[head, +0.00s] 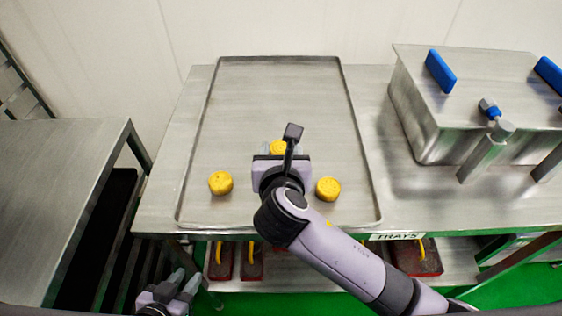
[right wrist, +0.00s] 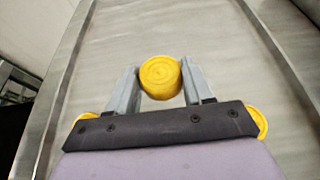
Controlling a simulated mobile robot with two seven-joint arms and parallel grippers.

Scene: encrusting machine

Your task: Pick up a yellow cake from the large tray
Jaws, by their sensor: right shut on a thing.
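The large tray (head: 315,90) is a flat metal tray on the steel table. Three yellow cakes show on or over it. One cake (head: 220,183) sits on the left of the tray, and another cake (head: 328,189) sits to the right of my right gripper. My right gripper (head: 279,150) is over the tray, shut on the middle yellow cake (head: 278,147). In the right wrist view this cake (right wrist: 160,77) is between the two grey fingers. Whether it touches the tray is hard to tell. My left gripper (head: 180,284) is low at the lower left, away from the cakes; its finger gap is unclear.
A steel box (head: 440,130) with blue handles stands on the table at the right. A lower shelf holds red trays (head: 415,262) with yellow handles. Another steel table (head: 60,160) stands at the left. The back of the large tray is clear.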

